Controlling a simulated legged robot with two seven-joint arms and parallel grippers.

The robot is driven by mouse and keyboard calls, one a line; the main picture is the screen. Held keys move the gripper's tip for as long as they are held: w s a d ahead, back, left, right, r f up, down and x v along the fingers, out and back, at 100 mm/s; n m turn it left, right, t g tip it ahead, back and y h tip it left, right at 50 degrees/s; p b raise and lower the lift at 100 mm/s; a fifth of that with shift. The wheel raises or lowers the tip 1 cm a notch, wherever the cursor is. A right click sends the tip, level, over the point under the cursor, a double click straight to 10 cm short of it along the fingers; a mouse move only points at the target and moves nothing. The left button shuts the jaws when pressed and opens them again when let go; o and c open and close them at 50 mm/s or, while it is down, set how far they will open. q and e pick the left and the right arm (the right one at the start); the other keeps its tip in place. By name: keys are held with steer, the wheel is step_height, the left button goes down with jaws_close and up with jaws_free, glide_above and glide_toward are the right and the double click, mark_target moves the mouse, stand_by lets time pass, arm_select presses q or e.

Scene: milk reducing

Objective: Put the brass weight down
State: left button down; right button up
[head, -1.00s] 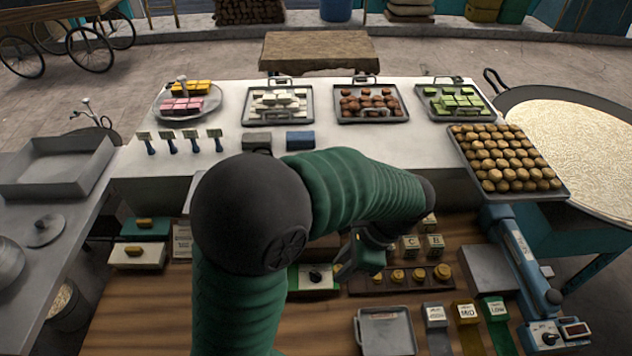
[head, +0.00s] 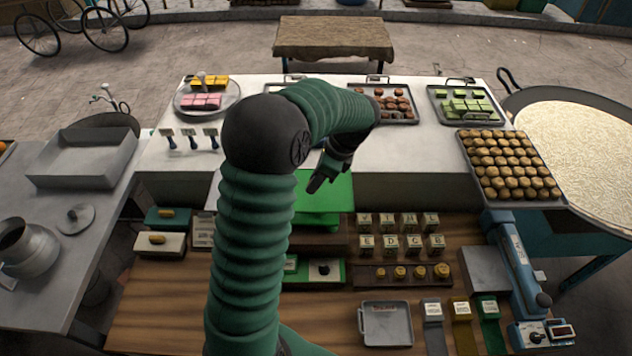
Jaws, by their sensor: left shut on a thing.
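My left gripper (head: 318,186) is shut, its fingers pointing down over a bright green panel (head: 335,204) at the front edge of the white counter. The brass weight it holds is too small or hidden to make out between the fingertips. I cannot tell whether the fingertips touch the panel. Several other brass weights (head: 420,272) stand in a dark wooden rack (head: 390,284) on the wooden worktop, sized from small to large. The rack's left end looks bare. My right gripper is not in view.
Lettered blocks (head: 410,242) stand in rows behind the rack. A grey square pan (head: 386,324) and coloured labelled tags lie in front. A blue scale arm (head: 517,255) is at right. Sweet trays (head: 465,104) fill the back counter. Bare wood lies at the front left.

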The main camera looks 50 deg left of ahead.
arm_select(q)
step_height(320, 180, down, 3)
steer(key=shift+f+p, duration=0.15)
steer(key=shift+p, duration=0.5)
steer(key=shift+w+d+f, duration=0.1)
steer(key=shift+w+d, duration=0.05)
steer(key=shift+d, duration=0.1)
steer(key=c, duration=1.4)
jaws_free()
steer(key=shift+o, duration=1.1)
steer(key=shift+a+f, duration=0.1)
steer(key=shift+a, duration=0.1)
